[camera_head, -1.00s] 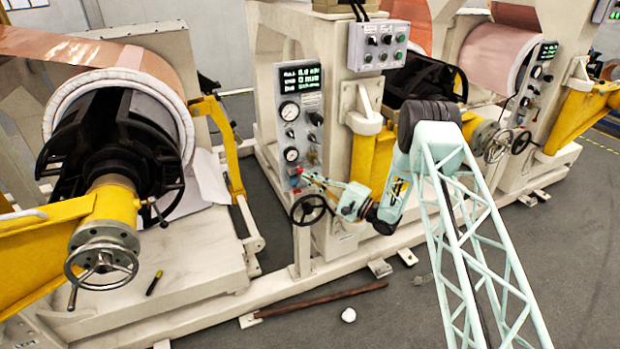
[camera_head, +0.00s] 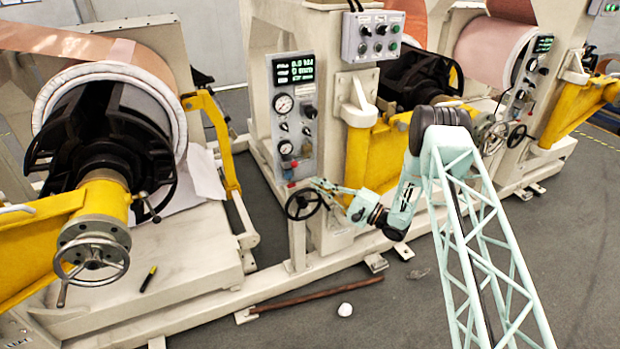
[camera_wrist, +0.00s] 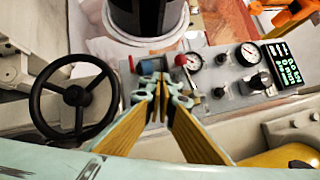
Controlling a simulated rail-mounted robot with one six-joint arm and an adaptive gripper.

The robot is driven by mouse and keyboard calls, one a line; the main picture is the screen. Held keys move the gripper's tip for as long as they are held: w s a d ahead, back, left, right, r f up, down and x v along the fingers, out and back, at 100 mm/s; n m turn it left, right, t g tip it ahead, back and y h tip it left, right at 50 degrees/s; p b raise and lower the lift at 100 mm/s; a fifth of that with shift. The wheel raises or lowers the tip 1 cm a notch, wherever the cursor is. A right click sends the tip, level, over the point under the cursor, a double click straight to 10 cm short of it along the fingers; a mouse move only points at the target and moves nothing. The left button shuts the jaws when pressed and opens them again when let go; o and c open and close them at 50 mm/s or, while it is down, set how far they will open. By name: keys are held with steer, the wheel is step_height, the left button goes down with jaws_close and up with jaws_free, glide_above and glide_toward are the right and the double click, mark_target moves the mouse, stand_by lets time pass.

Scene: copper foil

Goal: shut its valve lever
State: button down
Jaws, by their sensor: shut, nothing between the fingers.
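A lever with a red ball knob (camera_wrist: 181,60) stands on the lower part of the grey gauge panel (camera_head: 295,115). In the wrist view the knob overlaps the edge of the lower gauge, and a blue part (camera_wrist: 147,68) sits to its left. In the head view small blue and red parts show below the lower gauge; I cannot tell the lever's angle there. My gripper (camera_wrist: 163,88) is shut and empty, its fingertips in front of the panel near the lever. I cannot tell whether they touch it. My gripper also shows in the head view (camera_head: 318,184).
A black handwheel (camera_wrist: 75,97) is close to the left of my fingers in the wrist view. Gauges, knobs and a display (camera_head: 293,70) fill the panel's upper part. A yellow arm (camera_head: 365,160) stands behind my wrist. A brown rod (camera_head: 315,295) lies on the floor.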

steer(key=shift+s+d+f, duration=0.45)
steer(key=shift+s+d, duration=0.05)
steer(key=shift+d, duration=0.25)
steer(key=shift+s+d+f, duration=0.4)
steer(key=shift+s+d, duration=0.1)
steer(key=shift+d, duration=0.2)
steer(key=shift+s+d+f, duration=0.45)
steer(key=shift+s+d, duration=0.05)
steer(key=shift+d, duration=0.25)
steer(key=c, duration=3.4)
jaws_free()
steer(key=shift+c, duration=0.2)
